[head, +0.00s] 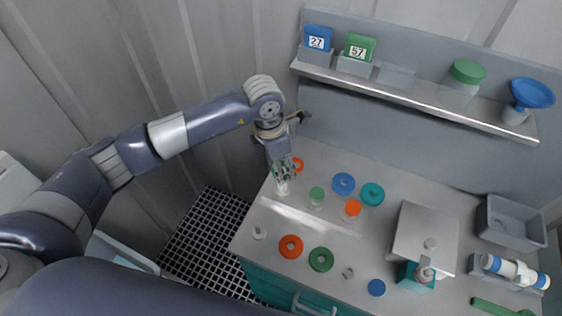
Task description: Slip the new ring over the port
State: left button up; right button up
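Several rings lie on the grey bench: an orange ring (291,246) and a green ring (321,259) near the front, a blue ring (343,183) and a teal ring (372,193) farther back. Another orange piece (298,164) is partly hidden behind my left gripper. I cannot tell which ring is the new one. My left gripper (283,184) points down over a small pale vessel at the bench's left; its fingers are too small to read. A metal-topped block (412,235) has a knob-like fitting (425,273) at its front, possibly the port. My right gripper is out of view.
Small jars with green (317,195) and orange (352,208) tops stand mid-bench. A blue cap (377,287) lies in front. A grey bin (512,222) and a white-blue cylinder (514,269) are at right. A shelf (420,94) holds numbered tags and containers.

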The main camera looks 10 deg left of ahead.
pick_arm(q)
jog(key=shift+f+b, duration=0.35)
jog(key=shift+f, duration=0.55)
jog(key=shift+f+b, duration=0.4)
jog(key=shift+f, duration=0.55)
jog(key=shift+f+b, duration=0.4)
jog(key=shift+f, duration=0.6)
jog(key=shift+f+b, duration=0.95)
jog(key=shift+f+b, duration=0.2)
jog(key=shift+b, duration=0.25)
jog(key=o, duration=0.9)
